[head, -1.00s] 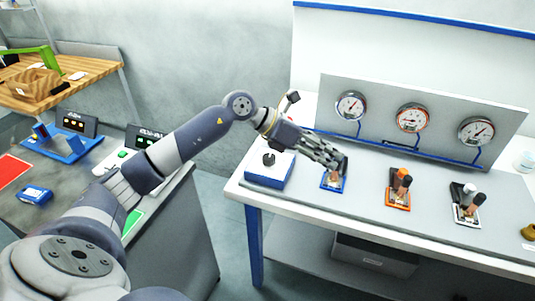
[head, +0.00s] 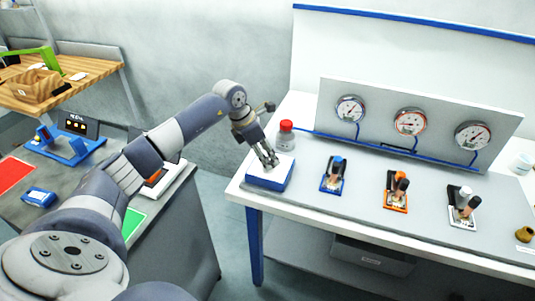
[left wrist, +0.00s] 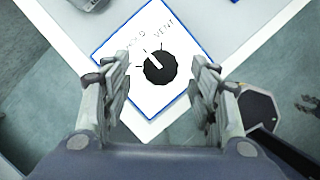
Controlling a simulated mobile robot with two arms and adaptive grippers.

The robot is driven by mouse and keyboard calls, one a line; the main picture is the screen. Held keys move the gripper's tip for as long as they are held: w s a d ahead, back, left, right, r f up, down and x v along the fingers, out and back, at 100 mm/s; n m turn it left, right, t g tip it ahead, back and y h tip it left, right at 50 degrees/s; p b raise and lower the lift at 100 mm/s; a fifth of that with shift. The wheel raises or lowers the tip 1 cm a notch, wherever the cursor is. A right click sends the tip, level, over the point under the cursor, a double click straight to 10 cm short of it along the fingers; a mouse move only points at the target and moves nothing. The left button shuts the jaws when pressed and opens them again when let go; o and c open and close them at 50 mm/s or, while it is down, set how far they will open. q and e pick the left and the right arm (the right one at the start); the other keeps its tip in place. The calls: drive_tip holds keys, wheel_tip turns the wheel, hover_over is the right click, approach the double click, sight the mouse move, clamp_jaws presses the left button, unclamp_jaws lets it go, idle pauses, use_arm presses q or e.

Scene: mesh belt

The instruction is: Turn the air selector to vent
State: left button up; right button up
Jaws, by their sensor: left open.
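The air selector is a white-topped blue box (head: 269,179) at the left front corner of the bench in the head view. In the left wrist view its white face (left wrist: 112,45) carries the words HOLD and VENT and a round black knob (left wrist: 160,67). The knob's white mark points to the upper left, on the HOLD side. My left gripper (head: 268,160) is above the box, pointing down and hiding the knob in the head view. In the left wrist view its open fingers (left wrist: 160,75) stand on either side of the knob, apart from it.
A red-capped bottle (head: 285,136) stands just behind the box. Blue (head: 333,175), orange (head: 396,190) and white (head: 464,206) valve units stand in a row to the right, below a panel (head: 378,105) with three gauges. A gap separates the bench from the dark counter (head: 180,215) at left.

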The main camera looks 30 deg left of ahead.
use_arm(q)
drive_tip(key=shift+x, duration=1.15)
drive_tip(key=shift+d, duration=0.1)
drive_tip(key=c, duration=1.1)
